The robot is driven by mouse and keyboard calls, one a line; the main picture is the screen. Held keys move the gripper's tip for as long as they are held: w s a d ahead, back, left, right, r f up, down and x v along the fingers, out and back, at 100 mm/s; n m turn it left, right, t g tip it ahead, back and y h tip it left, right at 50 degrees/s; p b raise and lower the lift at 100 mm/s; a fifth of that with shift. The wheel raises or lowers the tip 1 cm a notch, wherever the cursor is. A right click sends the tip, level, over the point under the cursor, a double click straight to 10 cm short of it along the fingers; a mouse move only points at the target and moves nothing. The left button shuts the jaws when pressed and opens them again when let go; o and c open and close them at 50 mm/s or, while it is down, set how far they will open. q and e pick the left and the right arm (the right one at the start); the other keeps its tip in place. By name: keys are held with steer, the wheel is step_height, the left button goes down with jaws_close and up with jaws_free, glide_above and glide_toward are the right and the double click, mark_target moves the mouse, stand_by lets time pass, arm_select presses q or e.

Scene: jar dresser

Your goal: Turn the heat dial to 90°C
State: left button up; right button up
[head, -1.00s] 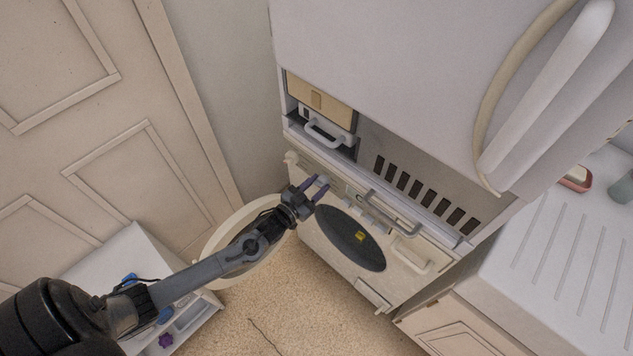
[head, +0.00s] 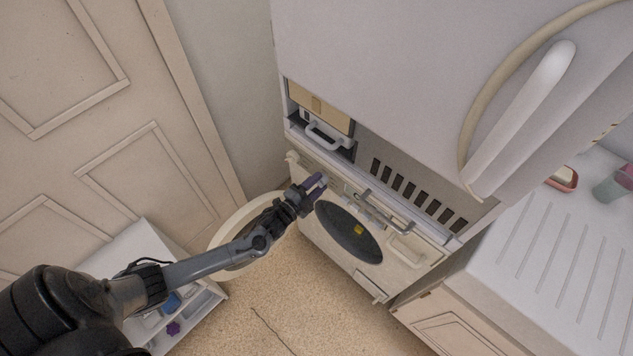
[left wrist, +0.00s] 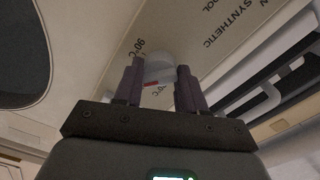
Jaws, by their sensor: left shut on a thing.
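The heat dial (left wrist: 159,68) is a pale round knob on the washing machine's front panel. It shows in the left wrist view between the two purple fingers of my left gripper (left wrist: 160,85), which is shut on it. A red mark (left wrist: 152,84) shows at the dial's near side. A "90°C" label (left wrist: 139,47) is printed beside the dial, and another temperature label below it is partly hidden. In the head view my left gripper (head: 316,184) is at the upper left of the washing machine's front (head: 310,222) and hides the dial. My right gripper is out of view.
A metal handle (head: 385,212) sits right of the gripper. A pale round basket (head: 222,238) and a white drawer unit (head: 215,297) stand at the left.

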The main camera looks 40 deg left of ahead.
arm_select(q)
steer(key=shift+m+p, duration=1.55)
steer(key=shift+m, duration=3.55)
steer(key=o, duration=1)
steer(key=shift+o, duration=0.2)
